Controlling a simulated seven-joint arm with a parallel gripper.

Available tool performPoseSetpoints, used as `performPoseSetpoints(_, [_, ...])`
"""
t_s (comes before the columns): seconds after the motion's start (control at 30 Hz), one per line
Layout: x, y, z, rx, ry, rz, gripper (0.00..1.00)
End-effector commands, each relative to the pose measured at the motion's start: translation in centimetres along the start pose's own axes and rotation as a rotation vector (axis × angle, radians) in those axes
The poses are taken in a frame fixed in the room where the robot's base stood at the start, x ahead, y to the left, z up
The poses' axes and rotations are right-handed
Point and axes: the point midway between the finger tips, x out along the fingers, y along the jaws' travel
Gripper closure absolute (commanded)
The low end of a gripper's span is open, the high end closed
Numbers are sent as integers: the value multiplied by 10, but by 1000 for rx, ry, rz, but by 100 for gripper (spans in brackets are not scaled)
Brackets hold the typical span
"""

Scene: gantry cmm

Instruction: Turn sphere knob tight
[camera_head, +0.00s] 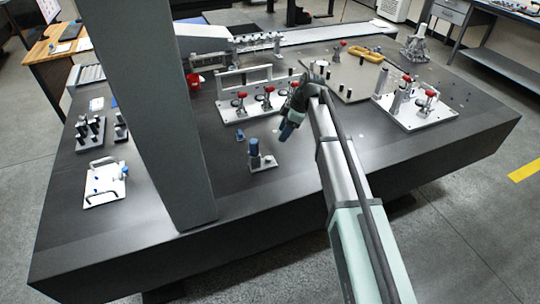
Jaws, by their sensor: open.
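My arm reaches in from the bottom right over the dark table (300,185). My gripper (288,131) points down near the middle of the table, to the right of a small stand. It is open, and no object shows between its fingers, though they are small here. The stand has a blue and dark upright post (254,148) on a light base plate (263,166). The gripper appears apart from it. I cannot make out which part is the sphere knob; several red knobs (267,90) show on the fixture plate behind the gripper.
A grey column (155,110) blocks part of the left side. A second fixture plate (425,110) with red knobs stands at right. A tan plate (350,75) lies behind. A white tray (104,184) and dark blocks (90,133) sit at left. The front table area is clear.

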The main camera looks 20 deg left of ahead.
Motion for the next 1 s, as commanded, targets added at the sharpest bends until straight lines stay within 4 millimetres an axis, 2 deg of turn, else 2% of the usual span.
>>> performPoseSetpoints(0.27, [29, -1, 1, -9, -2, -2, 47])
performPoseSetpoints(0.7, [105, 0, 1, -8, -2, -1, 47])
performPoseSetpoints(1.0, [133, 0, 1, -9, -2, 1, 47])
